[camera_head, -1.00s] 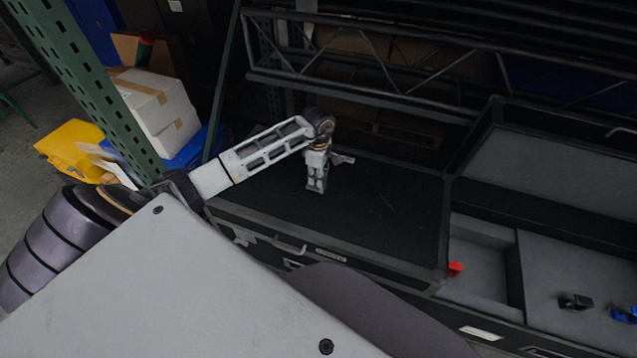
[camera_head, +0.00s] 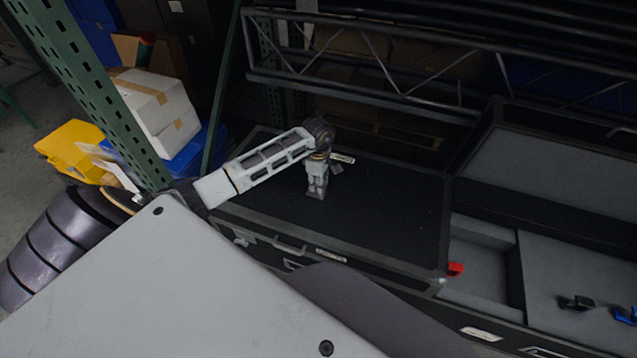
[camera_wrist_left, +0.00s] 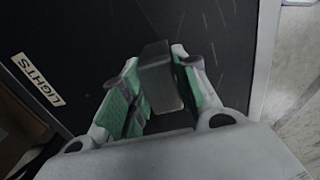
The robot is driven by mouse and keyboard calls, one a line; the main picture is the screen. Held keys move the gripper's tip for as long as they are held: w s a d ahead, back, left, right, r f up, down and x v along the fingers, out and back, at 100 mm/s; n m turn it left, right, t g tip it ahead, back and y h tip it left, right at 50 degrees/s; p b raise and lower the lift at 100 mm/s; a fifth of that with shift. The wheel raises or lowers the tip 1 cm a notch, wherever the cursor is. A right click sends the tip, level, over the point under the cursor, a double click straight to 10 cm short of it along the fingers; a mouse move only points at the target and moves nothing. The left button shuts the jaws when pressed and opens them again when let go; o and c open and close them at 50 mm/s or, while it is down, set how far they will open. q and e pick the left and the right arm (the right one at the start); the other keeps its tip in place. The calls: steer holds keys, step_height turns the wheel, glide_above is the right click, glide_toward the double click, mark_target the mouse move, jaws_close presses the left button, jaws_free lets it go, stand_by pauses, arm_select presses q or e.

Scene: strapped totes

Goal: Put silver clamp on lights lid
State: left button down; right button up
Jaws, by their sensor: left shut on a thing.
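The lights lid (camera_head: 390,205) is a flat black case top with a dark metal edge. Its white LIGHTS label (camera_head: 342,157) lies near the far edge and reads clearly in the left wrist view (camera_wrist_left: 38,79). My left gripper (camera_head: 317,191) points down over the lid, left of its middle. It is shut on the silver clamp (camera_wrist_left: 160,80), which shows as a dark grey block between the green finger pads. In the head view the clamp (camera_head: 337,169) is a small grey bit beside the fingers. I cannot tell whether it touches the lid. My right gripper is not in view.
An open grey-lined case (camera_head: 480,263) stands at the right, with a red piece (camera_head: 456,268), a black clamp (camera_head: 576,303) and a blue clamp (camera_head: 625,315). A metal truss (camera_head: 380,80) runs behind the lid. A green rack post (camera_head: 90,95) stands left. Much of the lid is bare.

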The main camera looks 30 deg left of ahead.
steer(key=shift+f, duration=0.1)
arm_select(q)
steer(key=shift+f, duration=0.15)
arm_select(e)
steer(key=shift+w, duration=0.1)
arm_select(q)
steer(key=c, duration=1.4)
jaws_free()
steer(key=o, duration=0.3)
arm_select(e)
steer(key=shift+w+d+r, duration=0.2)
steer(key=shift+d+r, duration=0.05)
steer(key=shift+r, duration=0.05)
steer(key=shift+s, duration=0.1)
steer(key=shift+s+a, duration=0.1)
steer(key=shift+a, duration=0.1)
